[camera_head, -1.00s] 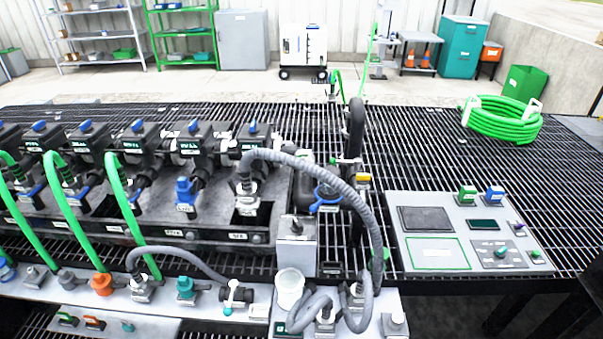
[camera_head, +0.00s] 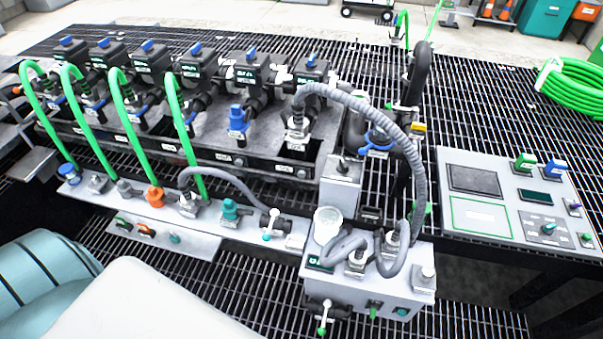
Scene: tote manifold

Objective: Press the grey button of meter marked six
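A row of several black meters with blue tops stands along the manifold (camera_head: 215,150) in the head view. The rightmost meter (camera_head: 308,82) has the grey corrugated hose close below it. The meter to its left (camera_head: 250,75) stands above a blue valve (camera_head: 237,120). Small green-and-white markings show on the meter faces, but I cannot read them, so I cannot tell which meter is marked six. No grey button can be made out at this size. Neither of my grippers is in view.
Green hoses (camera_head: 180,120) arch in front of the left meters. A grey hose (camera_head: 365,105) loops down to a grey box (camera_head: 375,280) in front. A control panel (camera_head: 490,225) lies at right, with a coiled green hose (camera_head: 570,88) behind. Open black grating (camera_head: 480,100) surrounds the manifold.

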